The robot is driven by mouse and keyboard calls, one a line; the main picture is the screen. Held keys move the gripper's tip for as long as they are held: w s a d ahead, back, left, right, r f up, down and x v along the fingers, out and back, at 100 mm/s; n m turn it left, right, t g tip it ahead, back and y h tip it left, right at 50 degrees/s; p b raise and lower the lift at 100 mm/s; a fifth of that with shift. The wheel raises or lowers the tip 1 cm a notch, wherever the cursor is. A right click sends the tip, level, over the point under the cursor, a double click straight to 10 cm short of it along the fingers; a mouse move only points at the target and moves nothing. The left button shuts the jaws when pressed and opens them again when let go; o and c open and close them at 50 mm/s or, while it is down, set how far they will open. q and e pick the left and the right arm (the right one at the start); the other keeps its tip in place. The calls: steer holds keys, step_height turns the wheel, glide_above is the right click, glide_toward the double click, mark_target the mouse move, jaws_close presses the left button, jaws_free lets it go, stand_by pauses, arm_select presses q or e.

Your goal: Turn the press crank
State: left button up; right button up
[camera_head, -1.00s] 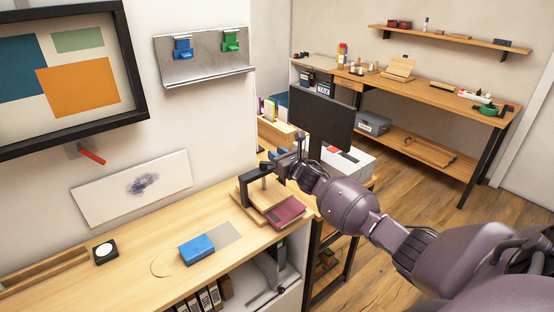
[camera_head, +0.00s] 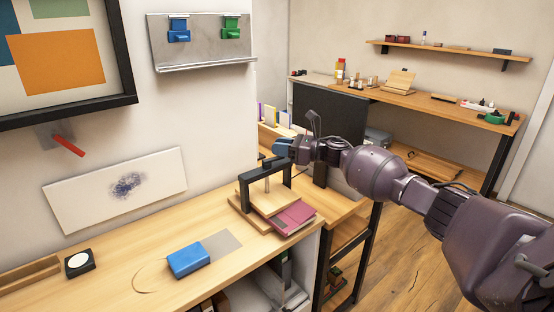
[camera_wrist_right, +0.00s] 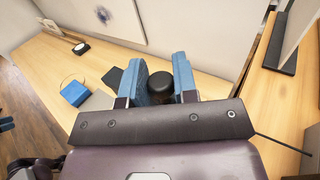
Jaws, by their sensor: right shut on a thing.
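The press (camera_head: 246,193) stands on the wooden worktop, a black frame over wooden boards with a screw in the middle. My right gripper (camera_head: 284,150) is at the top of the press, its arm coming in from the right. In the right wrist view, its two blue fingers (camera_wrist_right: 169,82) are on either side of a dark round knob (camera_wrist_right: 188,87), which I take for the crank's handle, and are shut on it. The rest of the crank is hidden by the gripper. A blue-tipped dark part at that view's left edge may be my left gripper (camera_wrist_right: 6,124), cut off.
A dark red book (camera_head: 293,217) lies at the press's right front. A blue block (camera_head: 188,261) and a black box with a white disc (camera_head: 79,263) are on the worktop. A dark monitor (camera_head: 328,118) stands close behind the gripper. The worktop left of the press is mostly clear.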

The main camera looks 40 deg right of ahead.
steer(key=w+f+n+g+y+b, duration=0.1)
steer(key=f+g+y+b, duration=0.1)
steer(key=b, duration=0.2)
steer(key=shift+w+n, duration=0.15)
steer(key=shift+n, duration=0.25)
steer(key=n+g+y+b, duration=0.1)
steer(key=g+b, duration=0.1)
steer(key=w+n+g+y+b, duration=0.1)
steer(key=b, duration=0.2)
steer(key=shift+w+n+g, duration=0.1)
steer(key=shift+n+g, duration=0.2)
steer(key=shift+g, duration=0.1)
steer(key=shift+w+a+n+g+y+b, duration=0.1)
steer(key=shift+n+g+y+b, duration=0.2)
steer(key=shift+g+b, duration=0.15)
arm_select(q)
step_height(320, 180, down, 10)
steer(key=w+d+m+t+h+b, duration=0.1)
steer(key=w+m+b, duration=0.1)
steer(key=b, duration=0.7)
arm_select(e)
steer(key=shift+w+a+r+n+g+y, duration=0.3)
steer(key=shift+n+g, duration=0.7)
steer(key=shift+g, duration=0.45)
steer(key=shift+w+a+r+n+g+y, duration=0.15)
steer(key=shift+w+r+n+g+y, duration=0.15)
steer(key=shift+n+g, duration=0.95)
steer(key=shift+w+a+r+n+g+y, duration=0.3)
steer(key=shift+n+g, duration=0.45)
steer(key=shift+g, duration=0.9)
